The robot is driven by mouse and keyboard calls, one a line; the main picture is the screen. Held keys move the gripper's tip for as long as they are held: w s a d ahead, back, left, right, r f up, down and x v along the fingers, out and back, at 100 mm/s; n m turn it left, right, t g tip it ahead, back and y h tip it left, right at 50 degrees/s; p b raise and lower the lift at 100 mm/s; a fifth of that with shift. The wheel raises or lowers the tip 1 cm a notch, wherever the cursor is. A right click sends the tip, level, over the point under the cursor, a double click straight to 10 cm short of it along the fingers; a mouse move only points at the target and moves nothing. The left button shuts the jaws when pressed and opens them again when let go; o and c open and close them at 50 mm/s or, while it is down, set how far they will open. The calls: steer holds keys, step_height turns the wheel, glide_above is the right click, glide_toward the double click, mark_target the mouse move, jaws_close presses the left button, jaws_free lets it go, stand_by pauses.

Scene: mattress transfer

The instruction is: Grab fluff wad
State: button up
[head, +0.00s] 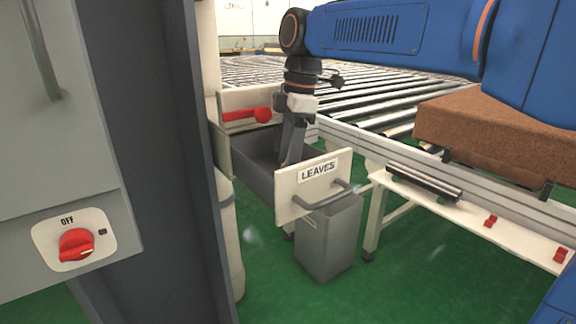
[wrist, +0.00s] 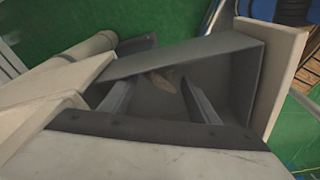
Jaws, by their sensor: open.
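My gripper (head: 289,150) points down into the open grey drawer (head: 254,178), whose white front carries a LEAVES label. In the wrist view my gripper (wrist: 158,92) is open, its two grey fingers apart with nothing held between them. A small brownish, ragged piece (wrist: 164,80) lies on the drawer floor, just beyond and between the fingertips; I cannot tell whether it is the fluff wad or a leaf. The drawer walls hide it in the head view. A faint whitish smudge (head: 250,237) shows over the green floor, too blurred to name.
A grey bin (head: 328,240) stands below the drawer front. A roller conveyor (head: 365,105) with a brown block (head: 495,135) runs at the right. A grey cabinet with a red switch (head: 76,245) at OFF stands at the left. The drawer walls closely surround my fingers.

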steer(key=c, duration=1.1)
steer(key=shift+c, duration=0.2)
